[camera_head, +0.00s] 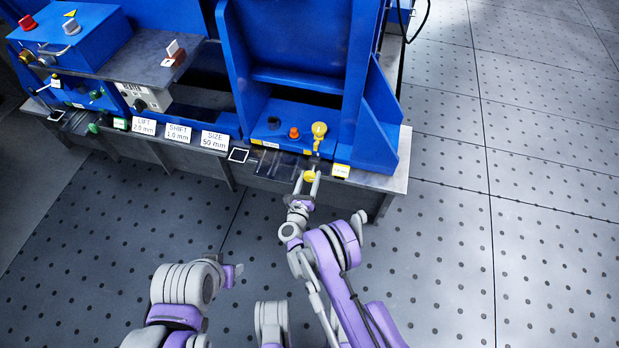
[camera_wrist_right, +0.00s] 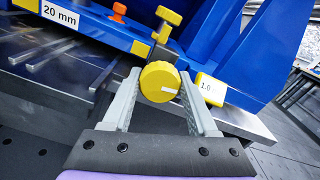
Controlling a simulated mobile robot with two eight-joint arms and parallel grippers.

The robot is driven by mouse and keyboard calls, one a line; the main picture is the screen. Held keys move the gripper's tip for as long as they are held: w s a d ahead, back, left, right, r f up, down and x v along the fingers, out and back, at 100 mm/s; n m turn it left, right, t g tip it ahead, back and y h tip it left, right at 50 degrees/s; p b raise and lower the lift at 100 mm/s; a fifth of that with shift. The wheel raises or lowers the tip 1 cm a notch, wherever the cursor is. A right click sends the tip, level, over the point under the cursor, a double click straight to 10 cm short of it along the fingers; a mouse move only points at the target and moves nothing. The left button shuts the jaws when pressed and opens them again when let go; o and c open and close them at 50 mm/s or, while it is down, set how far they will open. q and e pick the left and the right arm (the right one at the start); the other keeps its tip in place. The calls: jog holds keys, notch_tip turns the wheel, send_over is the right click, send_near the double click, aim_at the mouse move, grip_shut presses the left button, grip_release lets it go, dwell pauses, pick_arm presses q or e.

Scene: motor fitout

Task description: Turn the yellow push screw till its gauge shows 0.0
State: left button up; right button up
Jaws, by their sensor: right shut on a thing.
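The yellow push screw (camera_head: 310,176) has a round knob at the front edge of the blue machine's bench. In the right wrist view the push screw (camera_wrist_right: 158,83) faces me, with a short white mark on its face. My right gripper (camera_head: 308,182) is shut on the knob, with one grey finger on each side in the wrist view (camera_wrist_right: 160,92). The yellow-edged gauge (camera_head: 340,170) sits just right of the screw. In the wrist view the gauge (camera_wrist_right: 210,89) appears to read 1.0; any further characters are unclear.
A second yellow knob (camera_head: 319,129) and an orange knob (camera_head: 294,133) stand behind the screw on the blue machine (camera_head: 270,75). White cards (camera_head: 215,140) reading LIFT, SHIFT and SIZE line the bench edge to the left. The floor (camera_head: 480,260) on the right is clear.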

jog(key=n, duration=0.4)
jog(key=shift+w, duration=0.1)
jog(key=n, duration=0.8)
jog(key=shift+p, duration=0.3)
jog(key=shift+n, duration=1.9)
jog(key=o, duration=1.4)
jog(key=shift+f, duration=0.1)
